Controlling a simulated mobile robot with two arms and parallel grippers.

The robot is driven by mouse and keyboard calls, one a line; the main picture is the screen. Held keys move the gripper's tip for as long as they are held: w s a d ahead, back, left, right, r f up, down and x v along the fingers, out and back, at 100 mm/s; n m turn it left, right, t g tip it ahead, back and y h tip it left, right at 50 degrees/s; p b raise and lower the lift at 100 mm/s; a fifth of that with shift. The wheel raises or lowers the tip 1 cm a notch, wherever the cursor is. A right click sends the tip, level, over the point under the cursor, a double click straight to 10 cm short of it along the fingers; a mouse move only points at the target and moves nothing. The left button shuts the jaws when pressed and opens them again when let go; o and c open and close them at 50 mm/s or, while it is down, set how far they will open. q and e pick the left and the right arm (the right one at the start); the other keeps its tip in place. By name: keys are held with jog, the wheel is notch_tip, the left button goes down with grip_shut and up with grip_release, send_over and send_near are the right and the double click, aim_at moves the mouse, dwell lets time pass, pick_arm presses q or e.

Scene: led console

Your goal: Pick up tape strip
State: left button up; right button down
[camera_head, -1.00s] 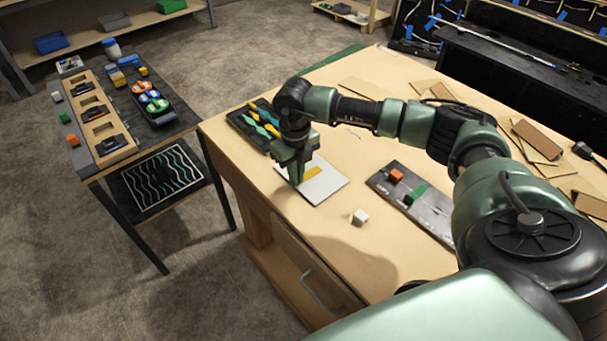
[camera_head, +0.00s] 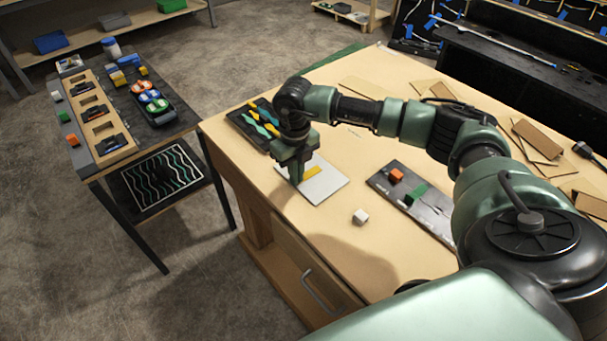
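A yellow tape strip (camera_head: 311,172) lies on a white square plate (camera_head: 326,187) on the wooden workbench. My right gripper (camera_head: 297,182) points down at the plate's left part, just left of the strip. Its fingers partly cover the plate and perhaps the strip's left end. I cannot tell whether the fingers touch the strip or how far apart they are. My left gripper is not in view.
A black tray (camera_head: 244,126) with yellow and teal pieces stands left of the gripper. Cardboard pieces (camera_head: 535,141) lie at the bench's right.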

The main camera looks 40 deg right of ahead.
dwell(0.8)
jog(key=shift+r, duration=0.55)
notch_tip(320, 180, up, 23)
jog(key=shift+b, duration=0.3)
jog(key=shift+f, duration=0.1)
